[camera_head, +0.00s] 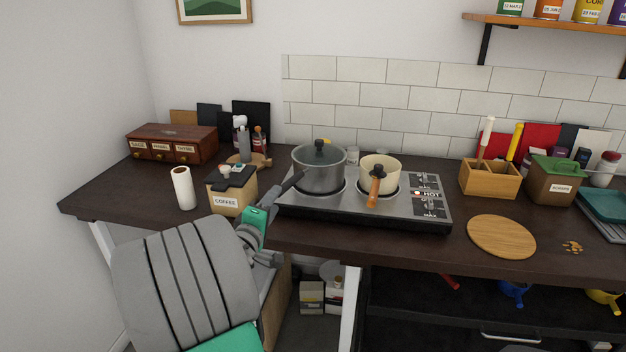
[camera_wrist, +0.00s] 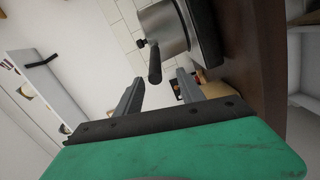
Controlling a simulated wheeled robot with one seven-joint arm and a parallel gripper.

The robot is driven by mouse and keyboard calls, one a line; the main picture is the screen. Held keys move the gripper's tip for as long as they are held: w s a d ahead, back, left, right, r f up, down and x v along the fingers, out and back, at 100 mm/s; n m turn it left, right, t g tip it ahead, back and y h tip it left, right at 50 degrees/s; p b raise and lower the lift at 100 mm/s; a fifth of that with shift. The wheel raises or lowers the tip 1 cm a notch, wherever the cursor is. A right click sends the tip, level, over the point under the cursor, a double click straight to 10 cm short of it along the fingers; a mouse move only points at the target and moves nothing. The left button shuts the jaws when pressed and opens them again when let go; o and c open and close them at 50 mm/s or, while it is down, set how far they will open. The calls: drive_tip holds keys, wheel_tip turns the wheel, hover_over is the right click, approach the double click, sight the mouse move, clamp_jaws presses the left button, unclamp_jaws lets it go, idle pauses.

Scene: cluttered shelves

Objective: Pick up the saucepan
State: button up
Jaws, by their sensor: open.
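A grey metal saucepan (camera_head: 319,170) with a lid and dark knob stands on the left burner of the hot plate. Its long dark handle points toward the front left. In the wrist view the saucepan (camera_wrist: 164,30) is at the top, with its handle pointing down toward my gripper (camera_wrist: 160,76). My gripper is open, and the handle's end appears between the fingertips; I cannot tell its depth relative to them. In the head view my gripper (camera_head: 272,203) is at the counter's front edge, close to the handle, its fingers partly hidden.
A cream pot (camera_head: 381,171) with a wooden handle stands on the right burner of the hot plate (camera_head: 420,206). A coffee box (camera_head: 226,202) and paper roll (camera_head: 184,188) stand left of my gripper. A round board (camera_head: 501,236) lies at the right.

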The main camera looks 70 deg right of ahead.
sight(285, 184)
drive_tip(key=d, duration=0.2)
drive_tip(key=d+p, duration=0.1)
drive_tip(key=d, duration=0.4)
drive_tip(key=shift+s+d+r+p, duration=0.1)
drive_tip(key=shift+d+r+p, duration=0.2)
drive_tip(key=shift+d, duration=0.05)
drive_tip(key=shift+a, duration=0.1)
drive_tip(key=shift+c, duration=0.4)
clamp_jaws()
drive_tip(key=shift+r, duration=0.3)
